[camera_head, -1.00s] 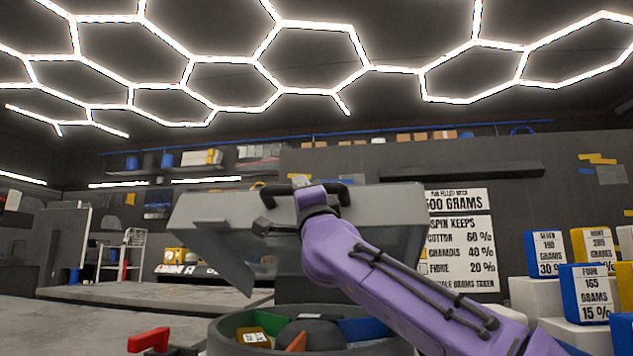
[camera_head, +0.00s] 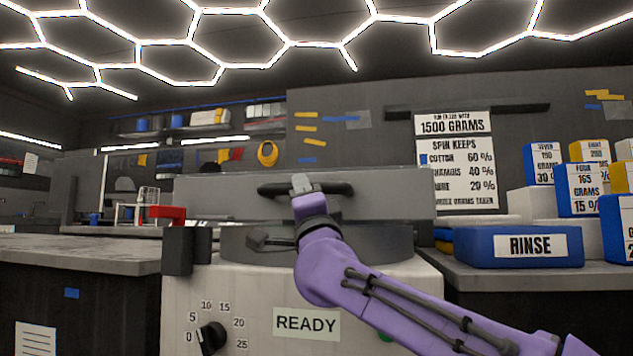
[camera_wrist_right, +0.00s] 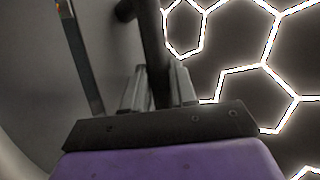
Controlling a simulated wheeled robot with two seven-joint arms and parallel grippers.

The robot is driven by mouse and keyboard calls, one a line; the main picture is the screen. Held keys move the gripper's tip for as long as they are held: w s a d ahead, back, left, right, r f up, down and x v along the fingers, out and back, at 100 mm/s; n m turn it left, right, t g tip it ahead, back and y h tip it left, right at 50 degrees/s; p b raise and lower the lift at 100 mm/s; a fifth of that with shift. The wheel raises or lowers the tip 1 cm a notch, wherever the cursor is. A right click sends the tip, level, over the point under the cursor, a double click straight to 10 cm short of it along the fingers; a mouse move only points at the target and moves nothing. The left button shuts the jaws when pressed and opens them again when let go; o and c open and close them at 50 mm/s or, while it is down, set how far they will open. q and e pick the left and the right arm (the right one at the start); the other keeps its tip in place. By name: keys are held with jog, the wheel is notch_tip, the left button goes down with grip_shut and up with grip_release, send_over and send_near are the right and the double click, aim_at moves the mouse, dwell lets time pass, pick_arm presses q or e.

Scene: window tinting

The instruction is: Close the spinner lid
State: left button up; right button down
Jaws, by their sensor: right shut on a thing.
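The spinner is a pale cabinet (camera_head: 250,285) with a READY label, a dial and a grey round drum rim (camera_head: 390,250). The drum's inside is hidden. My right gripper (camera_head: 302,186), on a purple arm, is shut on the lid's black handle (camera_head: 338,189). In the right wrist view the fingers (camera_wrist_right: 160,88) sit on both sides of the dark handle bar (camera_wrist_right: 156,45). My left gripper is not in view.
A dark block (camera_head: 187,250) stands at the spinner's left front, with a red part (camera_head: 158,214) near it. On the right counter are a blue RINSE block (camera_head: 520,246) and several labelled blue and yellow boxes. A grey counter (camera_head: 80,255) is on the left.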

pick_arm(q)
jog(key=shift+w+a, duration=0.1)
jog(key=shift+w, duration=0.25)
pick_arm(e)
jog(key=shift+w+f, duration=0.35)
jog(key=shift+f, duration=0.25)
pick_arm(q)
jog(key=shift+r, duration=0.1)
pick_arm(e)
jog(key=c, duration=1.3)
grip_release()
jog(key=o, duration=0.4)
jog(key=shift+w+a+f, duration=0.15)
jog(key=shift+w+f, duration=0.05)
jog(key=shift+w, duration=0.1)
jog(key=shift+w+a, duration=0.1)
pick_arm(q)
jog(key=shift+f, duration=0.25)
